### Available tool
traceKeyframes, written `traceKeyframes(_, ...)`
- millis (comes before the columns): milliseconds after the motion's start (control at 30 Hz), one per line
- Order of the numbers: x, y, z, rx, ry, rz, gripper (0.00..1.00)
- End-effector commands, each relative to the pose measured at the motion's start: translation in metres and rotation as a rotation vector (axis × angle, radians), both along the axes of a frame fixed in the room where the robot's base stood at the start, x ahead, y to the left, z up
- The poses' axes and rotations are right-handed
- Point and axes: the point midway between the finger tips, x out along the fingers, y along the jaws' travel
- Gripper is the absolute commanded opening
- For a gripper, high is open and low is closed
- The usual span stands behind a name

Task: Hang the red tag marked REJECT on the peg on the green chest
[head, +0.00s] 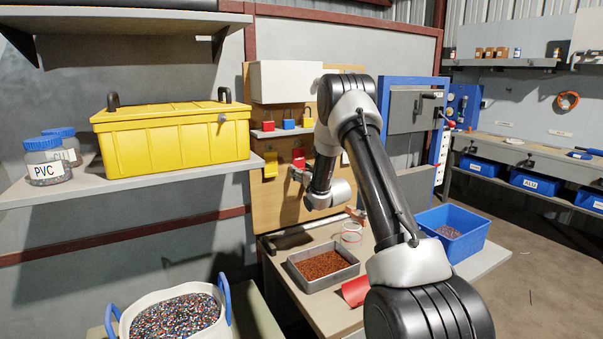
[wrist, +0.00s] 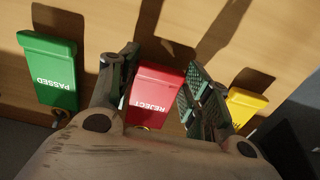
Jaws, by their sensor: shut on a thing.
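The red tag marked REJECT (wrist: 154,92) hangs against the wooden board, between the two fingers of my gripper (wrist: 163,82). Its lettering appears upside down in the wrist view. My gripper is shut on the tag. In the head view, the red tag (head: 298,153) shows small on the board, with my gripper (head: 301,172) at it and my arm reaching across. A green tag marked PASSED (wrist: 50,75) and a yellow tag (wrist: 243,104) hang on either side, apart from the fingers. I cannot make out a green chest or its peg in either view.
Below are a metal tray of brown granules (head: 350,276) and a blue bin (head: 470,222). A yellow chest (head: 170,137) stands on the left shelf, above a white bucket (head: 140,305).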

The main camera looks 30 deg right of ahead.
Motion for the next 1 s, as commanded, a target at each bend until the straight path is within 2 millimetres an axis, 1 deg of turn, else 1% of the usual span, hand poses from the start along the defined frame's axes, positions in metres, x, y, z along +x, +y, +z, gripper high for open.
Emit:
traceKeyframes(267,0.000,0.000,0.001,0.000,0.000,0.000,0.35)
traceKeyframes(700,-0.001,0.000,0.011,0.000,0.000,0.000,0.35)
traceKeyframes(1000,-0.015,-0.001,0.013,0.000,-0.002,0.000,0.35)
